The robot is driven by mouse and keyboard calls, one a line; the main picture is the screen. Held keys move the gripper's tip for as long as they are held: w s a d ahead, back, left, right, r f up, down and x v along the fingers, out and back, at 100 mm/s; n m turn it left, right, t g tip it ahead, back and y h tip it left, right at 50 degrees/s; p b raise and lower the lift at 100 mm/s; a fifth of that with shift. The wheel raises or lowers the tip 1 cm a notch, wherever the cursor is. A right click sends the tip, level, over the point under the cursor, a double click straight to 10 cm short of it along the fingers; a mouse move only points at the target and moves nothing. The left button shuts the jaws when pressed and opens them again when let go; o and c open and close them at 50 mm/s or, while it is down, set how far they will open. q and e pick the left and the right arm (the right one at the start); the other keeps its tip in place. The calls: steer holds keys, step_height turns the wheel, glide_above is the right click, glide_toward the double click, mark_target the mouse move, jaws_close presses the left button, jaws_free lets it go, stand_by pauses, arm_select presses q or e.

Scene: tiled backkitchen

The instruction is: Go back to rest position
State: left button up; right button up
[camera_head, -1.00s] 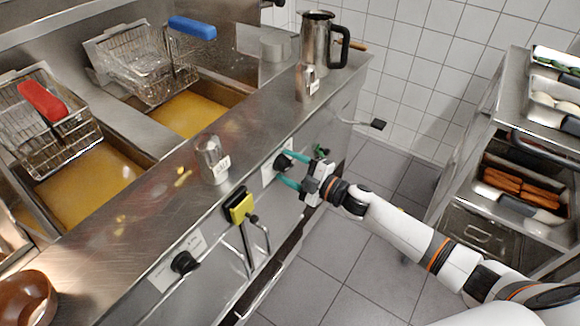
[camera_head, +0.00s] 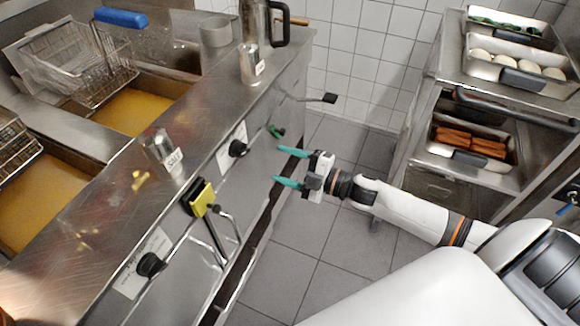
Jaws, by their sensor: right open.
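My right gripper (camera_head: 290,167) is in the middle of the head view, at the end of my white right arm. Its two green fingers are spread apart with nothing between them. It is in the air in front of the fryer's front panel, apart from the black knob (camera_head: 238,148) to its left. My left gripper is not in view.
The fryer counter (camera_head: 215,110) fills the left, with a salt shaker (camera_head: 162,150), a second shaker (camera_head: 250,65) and a fry basket (camera_head: 78,62). A yellow-headed tool (camera_head: 201,197) hangs on its front. A shelf rack (camera_head: 425,100) with food trays stands right. Floor (camera_head: 300,262) between is clear.

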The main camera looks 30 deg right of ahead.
steer(key=shift+s+d, duration=0.3)
steer(key=shift+s, duration=0.1)
steer(key=d+f+m+h+p, duration=0.1)
steer(key=d+f+m+h, duration=0.2)
steer(key=f, duration=0.4)
steer(key=d+f+m+h, duration=0.3)
steer(key=f+m, duration=0.1)
steer(key=f, duration=0.3)
steer(key=s+d+f+m+g+h+p, duration=0.1)
steer(key=s+f+m+g+h, duration=0.15)
steer(key=s+f, duration=0.4)
steer(key=s+d+f+m+g+h+p, duration=0.1)
steer(key=s+d+f+m+g+h, duration=0.2)
steer(key=f, duration=0.7)
steer(key=s+a+f+m+g, duration=0.1)
steer(key=s+f, duration=0.4)
steer(key=s, duration=0.5)
steer(key=s+a+f+m+g+p, duration=0.1)
steer(key=s+a+f+g, duration=0.3)
steer(key=s, duration=0.7)
steer(key=s+a+f+m+g, duration=0.2)
steer(key=s+a+f, duration=0.3)
steer(key=s, duration=0.6)
steer(key=shift+a+f+m+g, duration=0.35)
steer(key=shift+a+f+m, duration=0.05)
steer(key=shift+m, duration=0.05)
